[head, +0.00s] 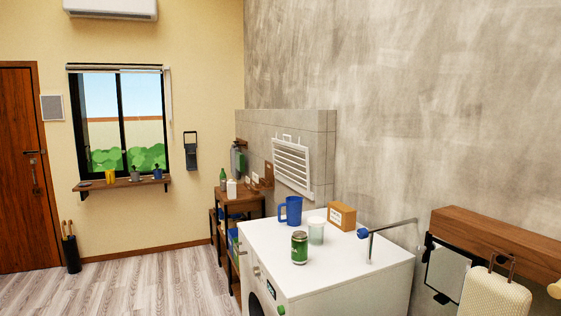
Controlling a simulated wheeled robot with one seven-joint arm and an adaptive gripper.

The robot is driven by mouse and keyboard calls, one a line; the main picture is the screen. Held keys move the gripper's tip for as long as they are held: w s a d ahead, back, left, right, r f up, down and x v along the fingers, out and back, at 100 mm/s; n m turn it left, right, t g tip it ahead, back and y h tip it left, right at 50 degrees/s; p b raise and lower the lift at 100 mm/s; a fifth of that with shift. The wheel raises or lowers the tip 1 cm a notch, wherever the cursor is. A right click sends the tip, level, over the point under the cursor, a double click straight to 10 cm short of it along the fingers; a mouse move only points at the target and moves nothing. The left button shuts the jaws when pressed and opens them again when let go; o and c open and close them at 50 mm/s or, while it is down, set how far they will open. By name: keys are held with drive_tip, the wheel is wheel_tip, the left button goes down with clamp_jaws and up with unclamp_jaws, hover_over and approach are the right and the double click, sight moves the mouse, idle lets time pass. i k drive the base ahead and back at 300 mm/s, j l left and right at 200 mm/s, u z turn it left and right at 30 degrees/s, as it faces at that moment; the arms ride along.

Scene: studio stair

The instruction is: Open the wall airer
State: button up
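The wall airer (292,166) is a white rack with several slats. It hangs on the grey tiled wall panel behind the white washing machine and looks folded flat against the panel. A small white handle or bracket shows at its top edge. My gripper is not in this view, so its place relative to the airer cannot be told.
The white washing machine (262,246) holds a blue mug (291,211), a green can (299,248), a clear cup (316,230) and a cardboard box (342,216). A metal rod (392,227) rises at its right. A wooden shelf unit (238,207) stands beyond. Floor (150,290) is clear at left.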

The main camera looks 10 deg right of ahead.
sight(296, 146)
drive_tip(key=j+u, duration=0.35)
drive_tip(key=i+j+u, duration=0.15)
drive_tip(key=j+u, duration=0.2)
drive_tip(key=j, duration=0.15)
drive_tip(key=i+j+u, duration=0.15)
drive_tip(key=j+u, duration=0.2)
drive_tip(key=i+j+u, duration=0.3)
drive_tip(key=i+j, duration=0.2)
drive_tip(key=i+j+u, duration=0.25)
drive_tip(key=i+j, duration=0.2)
drive_tip(key=i, duration=0.15)
drive_tip(key=i+l+z, duration=0.1)
drive_tip(key=i+z, duration=0.8)
drive_tip(key=i+j+z, duration=0.25)
drive_tip(key=z, duration=0.2)
drive_tip(key=i+l+z, duration=0.3)
drive_tip(key=i, duration=0.8)
drive_tip(key=i+j+z, duration=0.15)
drive_tip(key=i+z, duration=0.15)
drive_tip(key=i, duration=0.8)
